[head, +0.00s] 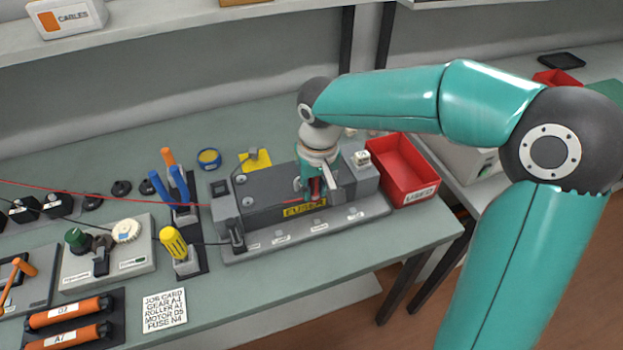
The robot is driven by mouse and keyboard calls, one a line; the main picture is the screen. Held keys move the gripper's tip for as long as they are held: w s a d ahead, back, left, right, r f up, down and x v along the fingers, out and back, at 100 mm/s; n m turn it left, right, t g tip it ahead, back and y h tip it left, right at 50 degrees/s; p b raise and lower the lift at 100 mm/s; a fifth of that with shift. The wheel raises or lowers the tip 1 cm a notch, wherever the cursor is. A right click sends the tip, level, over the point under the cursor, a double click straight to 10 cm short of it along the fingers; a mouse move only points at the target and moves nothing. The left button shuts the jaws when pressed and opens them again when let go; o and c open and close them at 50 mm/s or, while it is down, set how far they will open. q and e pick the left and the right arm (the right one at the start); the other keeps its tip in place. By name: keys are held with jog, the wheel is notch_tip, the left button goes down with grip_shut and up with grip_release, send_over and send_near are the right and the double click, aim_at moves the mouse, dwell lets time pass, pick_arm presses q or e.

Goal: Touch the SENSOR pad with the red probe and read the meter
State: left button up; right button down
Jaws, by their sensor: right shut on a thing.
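My right gripper (316,192) reaches down over the dark grey unit marked FUSER (262,200), near its front edge. It is shut on the red probe (315,187), of which only a small red part shows between the fingers. Several small pale labelled pads lie along the base plate's front (300,237); their print is too small to read, so I cannot tell which is SENSOR. Whether the probe tip touches anything is hidden. I see no meter display. My left gripper is not in view.
A red bin marked USED (407,192) stands right of the unit. A holder with blue- and orange-handled tools (178,186) and a yellow-handled tool (173,243) stand left. A thin red lead (100,193) crosses from the left. A job card (164,311) lies in front.

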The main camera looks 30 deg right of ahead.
jog(key=shift+s+d+f+b, duration=0.15)
jog(key=shift+f+b, duration=0.35)
jog(key=shift+f, duration=0.2)
jog(key=shift+s+f+b, duration=0.1)
jog(key=shift+f+b, duration=1.45)
jog(key=shift+f, duration=0.55)
jog(key=shift+s+f+b, duration=0.1)
jog(key=shift+f+b, duration=0.45)
jog(key=shift+b, duration=0.15)
jog(key=shift+r+p, duration=2.8)
jog(key=shift+r, duration=0.75)
